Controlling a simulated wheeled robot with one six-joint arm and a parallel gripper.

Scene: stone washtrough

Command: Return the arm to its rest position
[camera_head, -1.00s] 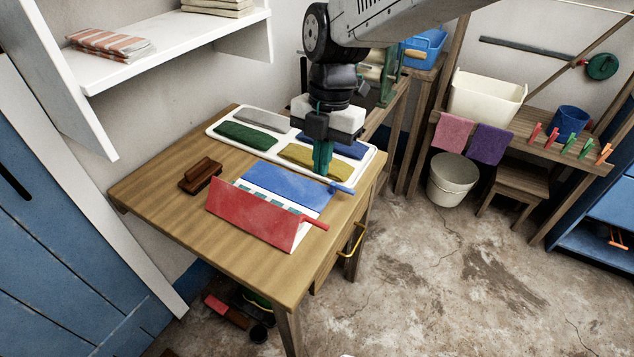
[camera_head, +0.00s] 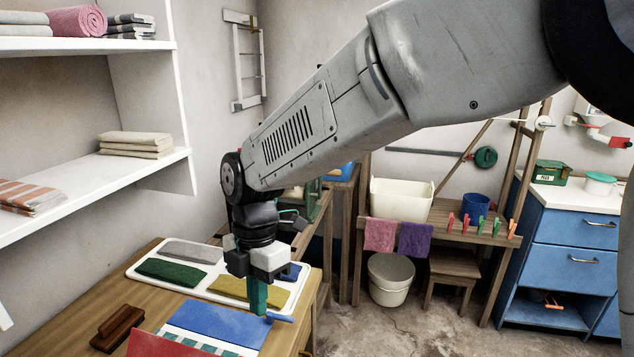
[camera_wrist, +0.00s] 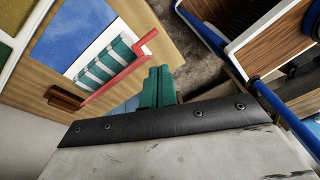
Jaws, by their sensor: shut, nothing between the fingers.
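My arm reaches across the upper part of the head view, with its wrist hanging down over the wooden table. My gripper (camera_head: 257,298) points down with its teal fingers together and nothing between them. It appears in front of the white tray's near edge, close to the blue panel's handle; I cannot tell the exact height. In the wrist view the closed fingertips (camera_wrist: 159,85) also show, with a red panel edge and handle (camera_wrist: 122,72) and a striped cloth (camera_wrist: 108,63) beyond them.
The table (camera_head: 90,305) bears a white tray (camera_head: 133,268) of coloured cloths, a brown brush (camera_head: 117,328), a blue panel (camera_head: 213,322) and a red panel (camera_head: 160,346). Shelves (camera_head: 110,172) stand at left. A bucket (camera_head: 390,279) and blue cabinet (camera_head: 575,235) stand at right.

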